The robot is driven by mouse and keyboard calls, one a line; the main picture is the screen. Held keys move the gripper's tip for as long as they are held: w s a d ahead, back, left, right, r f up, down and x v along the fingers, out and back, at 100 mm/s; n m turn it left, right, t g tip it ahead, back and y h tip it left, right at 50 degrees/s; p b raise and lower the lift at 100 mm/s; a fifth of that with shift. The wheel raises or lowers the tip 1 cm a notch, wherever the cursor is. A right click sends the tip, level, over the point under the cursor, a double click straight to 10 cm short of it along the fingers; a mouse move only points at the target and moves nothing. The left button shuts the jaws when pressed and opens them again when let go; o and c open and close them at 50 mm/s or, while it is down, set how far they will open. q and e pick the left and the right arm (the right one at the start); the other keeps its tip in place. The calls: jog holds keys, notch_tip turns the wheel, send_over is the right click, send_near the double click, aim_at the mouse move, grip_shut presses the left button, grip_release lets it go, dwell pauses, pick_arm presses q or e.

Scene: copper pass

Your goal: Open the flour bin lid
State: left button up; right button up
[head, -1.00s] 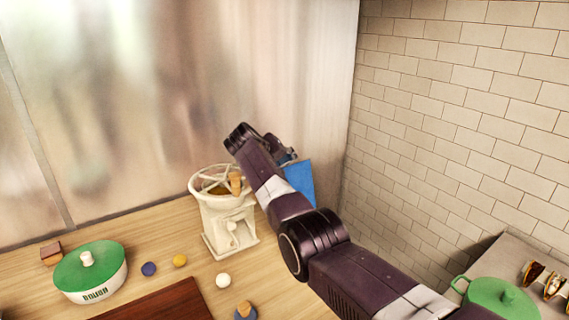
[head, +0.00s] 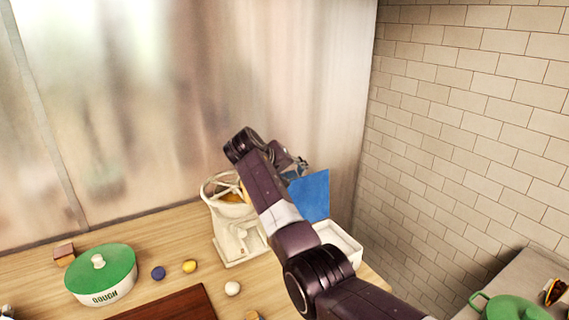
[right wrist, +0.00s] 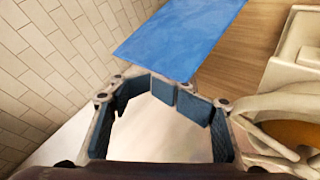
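The flour bin appears to be the white open-topped box (head: 340,243) at the back right of the counter, partly hidden by my right arm. Its blue lid (head: 312,194) stands raised above it; in the right wrist view the blue panel (right wrist: 180,38) lies just beyond the fingertips. My right gripper (right wrist: 177,93) is shut, with nothing visible between its tips, and a pale surface shows below them. In the head view the right gripper (head: 292,164) is mostly hidden behind its arm, beside the lid. Whether it touches the lid I cannot tell. My left gripper is out of view.
A cream mill-like machine (head: 235,225) stands close left of the right arm. A green-lidded dough pot (head: 102,277), small balls (head: 189,266) and a brown board (head: 170,305) are on the counter. A brick wall (head: 470,130) rises at right, with a green pot (head: 508,308) below.

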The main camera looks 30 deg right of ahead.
jog(key=w+r+v, duration=0.1)
jog(key=v, duration=0.6)
jog(key=shift+r, duration=0.3)
jog(key=shift+s+r, duration=0.1)
jog(key=shift+r, duration=0.05)
